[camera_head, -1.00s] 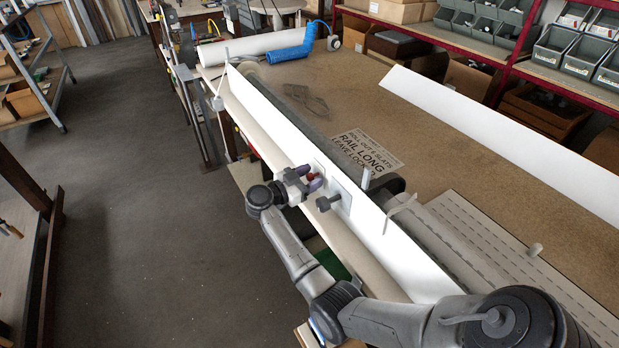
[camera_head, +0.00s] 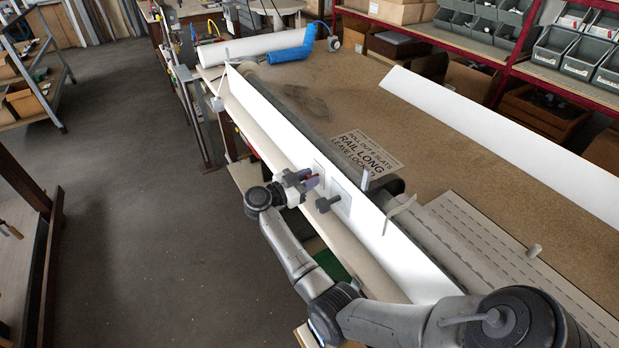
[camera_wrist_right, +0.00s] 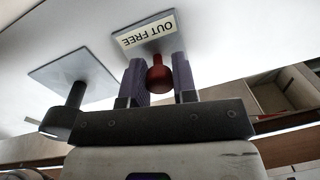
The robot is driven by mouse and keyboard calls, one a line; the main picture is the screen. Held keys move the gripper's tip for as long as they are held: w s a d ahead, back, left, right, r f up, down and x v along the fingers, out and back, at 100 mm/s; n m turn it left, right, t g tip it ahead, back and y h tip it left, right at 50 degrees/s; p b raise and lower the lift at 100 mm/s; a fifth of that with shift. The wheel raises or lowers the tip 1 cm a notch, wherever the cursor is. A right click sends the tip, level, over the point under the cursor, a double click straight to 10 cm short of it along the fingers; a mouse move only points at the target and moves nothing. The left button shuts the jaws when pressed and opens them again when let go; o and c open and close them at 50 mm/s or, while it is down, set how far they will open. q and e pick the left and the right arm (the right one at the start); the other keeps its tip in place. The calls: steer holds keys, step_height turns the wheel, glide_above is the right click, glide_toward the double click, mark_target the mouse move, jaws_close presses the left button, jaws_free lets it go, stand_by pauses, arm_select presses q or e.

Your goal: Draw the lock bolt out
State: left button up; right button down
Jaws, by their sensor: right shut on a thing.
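The lock bolt shows as a red knob (camera_wrist_right: 155,76) in the right wrist view, below a small plate labelled "OUT FREE" (camera_wrist_right: 145,32). My right gripper (camera_wrist_right: 158,82) has its purple fingers on either side of the knob and is shut on it. In the head view the right gripper (camera_head: 311,182) is at the face of the long white panel (camera_head: 275,124), and its fingers mostly hide the red knob. How far the bolt stands out is hard to tell. My left gripper is not in view.
Behind the panel lies a bench (camera_head: 350,95) with a printed sign (camera_head: 366,153). A white profile (camera_head: 500,140) lies at right. The floor at left is clear.

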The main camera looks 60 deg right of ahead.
steer(key=shift+p+v, duration=0.65)
steer(key=shift+v, duration=0.4)
steer(key=shift+w, duration=0.1)
steer(key=c, duration=1.3)
jaws_free()
steer(key=o, duration=0.3)
steer(key=shift+a, duration=0.2)
steer(key=shift+o, duration=0.5)
steer(key=shift+d, duration=0.15)
steer(key=v, duration=1.3)
steer(key=shift+a, duration=0.4)
steer(key=shift+w, duration=0.1)
